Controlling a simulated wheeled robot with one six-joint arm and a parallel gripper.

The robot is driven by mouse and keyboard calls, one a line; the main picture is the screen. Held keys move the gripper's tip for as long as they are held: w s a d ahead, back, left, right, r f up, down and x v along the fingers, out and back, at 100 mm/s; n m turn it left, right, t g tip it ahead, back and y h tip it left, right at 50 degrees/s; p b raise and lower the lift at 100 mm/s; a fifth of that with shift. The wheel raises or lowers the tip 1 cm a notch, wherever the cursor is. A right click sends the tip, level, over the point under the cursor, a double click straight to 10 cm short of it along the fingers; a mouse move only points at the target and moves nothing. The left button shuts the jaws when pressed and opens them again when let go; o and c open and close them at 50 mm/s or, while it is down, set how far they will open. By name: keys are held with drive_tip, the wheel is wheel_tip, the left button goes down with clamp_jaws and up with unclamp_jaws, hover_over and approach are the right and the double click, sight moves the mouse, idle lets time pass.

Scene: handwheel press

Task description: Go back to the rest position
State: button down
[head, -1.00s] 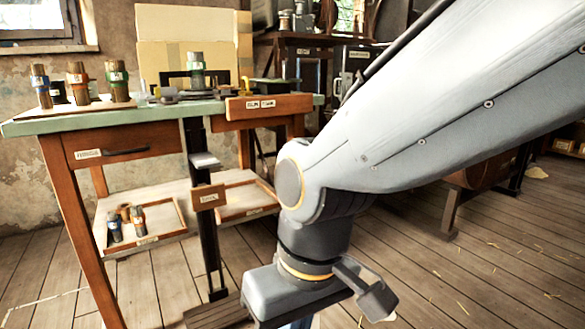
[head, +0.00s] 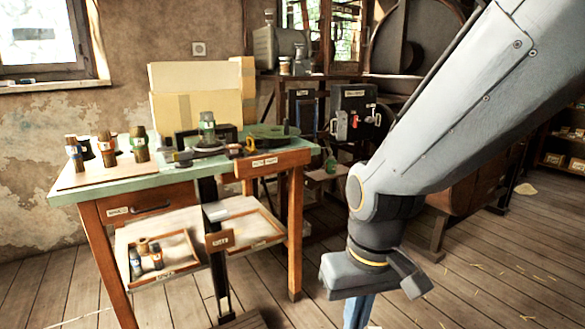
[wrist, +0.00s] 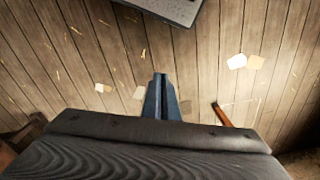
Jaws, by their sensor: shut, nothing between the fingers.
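In the head view my arm hangs at the right of the workbench, and only a small part of the gripper (head: 357,312) shows at the bottom edge. The arm is clear of the green-topped workbench (head: 150,178) and touches nothing that I can see.
Several banded cylinders, such as the green-banded one (head: 139,145), stand on a board at the bench's left. A lower shelf holds a tray (head: 187,262) with small cylinders. A dark machine (head: 352,115) stands behind. Floor (head: 480,285) at the right is open, with scraps.

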drive_tip(key=s+d+r+m+p, duration=0.2)
drive_tip(key=d+r+p, duration=0.7)
drive_tip(key=r+p, duration=0.2)
drive_tip(key=p, duration=0.2)
drive_tip(key=shift+s+r+m+h+p, duration=0.15)
drive_tip(key=shift+r+m+h+p, duration=0.15)
drive_tip(key=shift+p, duration=0.1)
drive_tip(key=shift+f, duration=0.1)
idle(0.6)
